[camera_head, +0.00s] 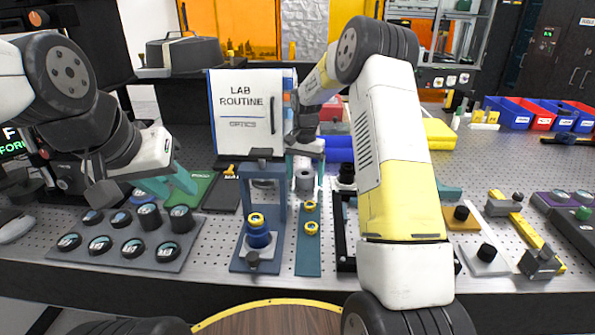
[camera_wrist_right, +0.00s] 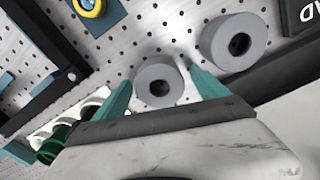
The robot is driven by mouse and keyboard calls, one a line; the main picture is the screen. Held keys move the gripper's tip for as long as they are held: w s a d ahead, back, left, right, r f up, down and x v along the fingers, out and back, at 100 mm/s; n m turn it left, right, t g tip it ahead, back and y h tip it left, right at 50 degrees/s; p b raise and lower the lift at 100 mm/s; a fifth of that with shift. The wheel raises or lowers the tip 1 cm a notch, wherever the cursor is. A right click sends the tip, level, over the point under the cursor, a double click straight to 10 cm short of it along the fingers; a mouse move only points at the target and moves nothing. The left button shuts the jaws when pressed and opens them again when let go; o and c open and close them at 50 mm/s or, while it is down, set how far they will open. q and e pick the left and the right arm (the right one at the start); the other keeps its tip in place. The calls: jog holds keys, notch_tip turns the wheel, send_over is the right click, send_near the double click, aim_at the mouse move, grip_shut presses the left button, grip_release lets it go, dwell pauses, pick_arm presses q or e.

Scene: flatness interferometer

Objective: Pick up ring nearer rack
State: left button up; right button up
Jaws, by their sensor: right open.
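Two thick grey rings with dark holes lie on the perforated bench in the right wrist view: one ring (camera_wrist_right: 152,72) in the middle, the other ring (camera_wrist_right: 231,38) to its upper right. My right gripper (camera_wrist_right: 158,80) is open, its teal fingers on either side of the middle ring in the picture; I cannot tell whether they touch it. In the head view a grey ring (camera_head: 304,182) shows below my right gripper (camera_head: 305,168). My left gripper (camera_head: 170,184) is open and empty behind the black puck tray. I cannot tell which fixture is the rack.
A blue stand (camera_head: 245,200) with a yellow-and-blue stack stands left of a teal strip (camera_head: 308,262) with small yellow rings. A dark tray (camera_head: 165,263) of round pucks is at left. White and green cylinders (camera_wrist_right: 62,140) show beside my right gripper in the wrist view.

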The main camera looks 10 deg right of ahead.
jog(key=shift+f, duration=0.15)
jog(key=c, duration=1.4)
